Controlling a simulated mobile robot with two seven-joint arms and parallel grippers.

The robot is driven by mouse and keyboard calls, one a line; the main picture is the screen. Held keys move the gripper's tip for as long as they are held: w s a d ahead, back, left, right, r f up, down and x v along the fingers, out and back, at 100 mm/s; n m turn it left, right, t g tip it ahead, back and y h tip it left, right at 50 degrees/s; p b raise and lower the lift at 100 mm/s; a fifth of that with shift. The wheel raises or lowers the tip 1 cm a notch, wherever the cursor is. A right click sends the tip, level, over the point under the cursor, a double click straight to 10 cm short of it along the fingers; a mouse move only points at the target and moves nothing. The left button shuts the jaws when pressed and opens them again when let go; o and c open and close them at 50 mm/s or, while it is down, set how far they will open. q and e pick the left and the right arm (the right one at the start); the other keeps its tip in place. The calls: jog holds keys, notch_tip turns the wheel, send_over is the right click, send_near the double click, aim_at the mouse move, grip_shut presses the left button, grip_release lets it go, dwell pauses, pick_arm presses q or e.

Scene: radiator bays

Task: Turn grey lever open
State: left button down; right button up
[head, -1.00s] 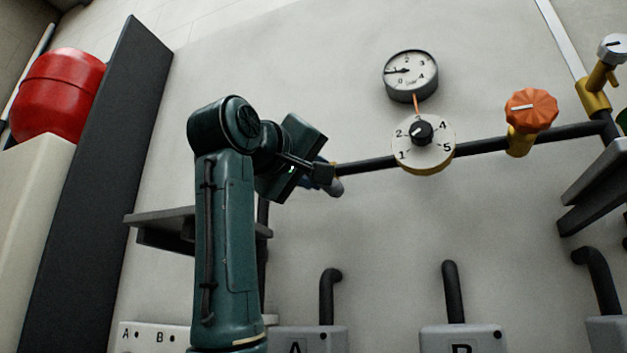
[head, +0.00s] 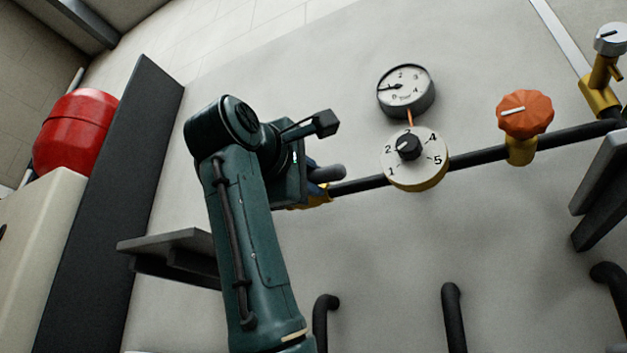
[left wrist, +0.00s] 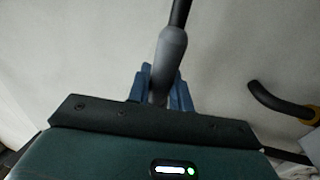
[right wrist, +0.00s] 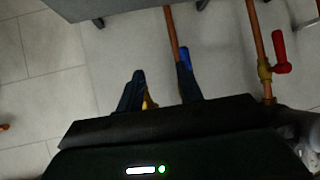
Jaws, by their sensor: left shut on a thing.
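The grey lever (head: 330,172) sticks out to the right of my left gripper (head: 312,174) in the head view, just above the dark pipe. A yellow valve body (head: 318,194) shows below it, partly hidden by my gripper. In the left wrist view the lever's rounded grip (left wrist: 171,48) runs down between the blue fingers of my left gripper (left wrist: 159,88), which are closed around it. My right gripper (right wrist: 160,86) shows only in its own wrist view, with its fingers apart and nothing seen held between them.
Along the pipe are a numbered dial (head: 416,160) and an orange knob (head: 525,113); a gauge (head: 405,91) hangs above. A dark shelf (head: 170,243) lies left of my arm. In the right wrist view, copper pipes with a red handle (right wrist: 280,52) stand near my right gripper.

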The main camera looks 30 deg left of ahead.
pick_arm(q)
jog(key=shift+r+n, duration=0.1)
jog(key=shift+n, duration=0.3)
pick_arm(e)
jog(key=shift+s+d+f, duration=0.1)
jog(key=shift+s+f, duration=0.3)
pick_arm(q)
jog(key=c, duration=1.3)
grip_release()
pick_arm(e)
jog(key=shift+w+r, duration=0.25)
jog(key=shift+r, duration=0.05)
pick_arm(q)
jog(key=shift+s, duration=0.2)
jog(key=s+f+b, duration=0.2)
jog(key=s+b, duration=0.2)
jog(key=s, duration=0.8)
jog(key=shift+s+d+f, duration=0.3)
jog(key=shift+d, duration=0.1)
pick_arm(e)
jog(key=shift+w+a+f+n+y, duration=0.1)
jog(key=shift+a+f+n+y, duration=0.25)
jog(key=shift+a+f, duration=0.35)
jog(key=shift+w+a+r, duration=0.1)
jog(key=shift+w+r, duration=0.05)
jog(key=shift+r, duration=0.1)
